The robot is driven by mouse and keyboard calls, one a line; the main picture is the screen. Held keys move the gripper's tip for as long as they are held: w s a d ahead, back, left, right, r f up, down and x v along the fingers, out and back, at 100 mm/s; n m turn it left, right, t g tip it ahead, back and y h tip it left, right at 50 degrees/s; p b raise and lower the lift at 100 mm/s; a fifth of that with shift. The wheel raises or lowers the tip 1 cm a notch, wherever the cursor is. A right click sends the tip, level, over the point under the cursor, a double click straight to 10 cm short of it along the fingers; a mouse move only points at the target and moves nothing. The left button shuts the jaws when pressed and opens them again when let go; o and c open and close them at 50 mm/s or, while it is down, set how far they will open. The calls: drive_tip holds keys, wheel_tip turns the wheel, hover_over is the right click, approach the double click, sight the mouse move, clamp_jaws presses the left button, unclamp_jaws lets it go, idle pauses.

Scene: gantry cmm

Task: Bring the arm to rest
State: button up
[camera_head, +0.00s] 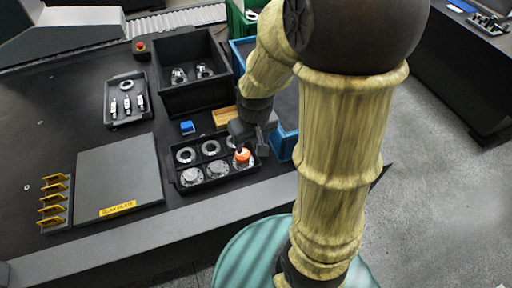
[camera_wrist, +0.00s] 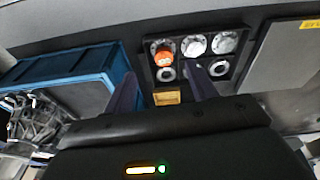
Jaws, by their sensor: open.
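My gripper (camera_head: 256,140) hangs over the workbench at the right end of a black parts tray (camera_head: 208,187). In the wrist view my gripper (camera_wrist: 162,72) has its two dark fingers spread apart with nothing held between them. An orange-topped part (camera_head: 242,156) sits in a corner slot of the tray, beside several metal rings and discs; it also shows in the wrist view (camera_wrist: 164,56), apart from the fingers. My arm is bent and reaches down over the bench from the right, hiding part of the bench edge.
A blue bin (camera_head: 281,146) stands beside my gripper, partly hidden. A black bin (camera_head: 192,99), a small tray (camera_head: 108,107) and a grey scan plate (camera_head: 118,177) occupy the bench. Floor is open at right.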

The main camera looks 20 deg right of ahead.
drive_tip(key=shift+m+t, duration=0.3)
drive_tip(key=shift+m, duration=0.2)
drive_tip(key=s, duration=0.2)
drive_tip(key=s+r, duration=0.1)
drive_tip(key=s, duration=0.1)
drive_tip(key=shift+a+r, duration=0.1)
drive_tip(key=shift+r, duration=0.1)
drive_tip(key=w+p+v, duration=0.1)
drive_tip(key=p+v, duration=0.6)
drive_tip(key=shift+w+r, duration=0.25)
drive_tip(key=shift+r, duration=0.05)
